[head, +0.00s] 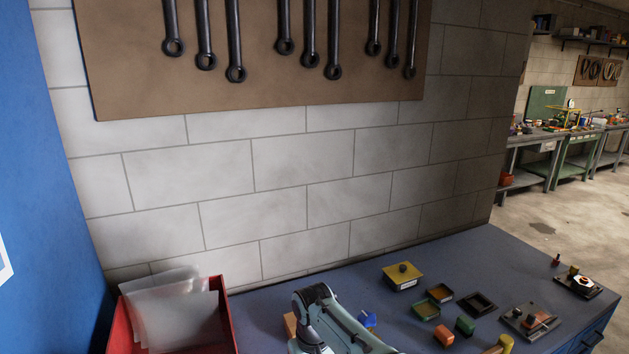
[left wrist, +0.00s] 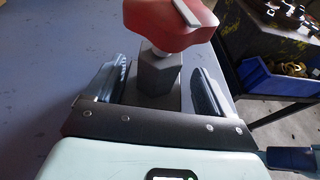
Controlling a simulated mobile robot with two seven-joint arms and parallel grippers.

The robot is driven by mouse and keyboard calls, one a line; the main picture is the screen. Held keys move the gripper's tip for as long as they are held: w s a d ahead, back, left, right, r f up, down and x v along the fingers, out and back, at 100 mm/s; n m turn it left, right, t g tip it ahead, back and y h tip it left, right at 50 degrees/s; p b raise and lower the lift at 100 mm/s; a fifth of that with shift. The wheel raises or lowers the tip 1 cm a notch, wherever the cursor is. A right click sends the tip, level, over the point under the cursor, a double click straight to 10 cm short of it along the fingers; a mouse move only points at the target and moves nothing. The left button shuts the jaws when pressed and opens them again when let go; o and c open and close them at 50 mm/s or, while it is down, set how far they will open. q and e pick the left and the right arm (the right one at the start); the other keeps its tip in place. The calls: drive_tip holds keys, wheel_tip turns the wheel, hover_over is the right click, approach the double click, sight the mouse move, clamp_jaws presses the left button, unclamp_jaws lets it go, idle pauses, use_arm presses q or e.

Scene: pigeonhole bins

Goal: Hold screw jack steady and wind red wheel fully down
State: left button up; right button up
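The screw jack shows only in the left wrist view. Its dark grey six-sided body (left wrist: 158,76) stands upright on a grey base, with a red wheel (left wrist: 165,24) on top. A pale strip runs across the wheel, whose upper part is cut off by the frame. My left gripper (left wrist: 160,82) has its two fingers spread, one on each side of the jack body and below the wheel. A narrow gap shows beside the left finger; contact at the right finger is unclear. The jack is not visible in the head view. My right gripper is in neither view.
In the head view, a red bin (head: 122,325) with clear sheets stands at the left of the blue-grey bench (head: 270,312). A blue bin (left wrist: 276,84) shows in the left wrist view.

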use_arm(q)
drive_tip(key=shift+a+f, duration=0.2)
drive_tip(key=shift+a+r, duration=0.1)
drive_tip(key=shift+a, duration=0.2)
drive_tip(key=v, duration=1.1)
drive_tip(key=shift+s+r, duration=0.25)
drive_tip(key=shift+r, duration=0.05)
drive_tip(key=shift+f, duration=0.1)
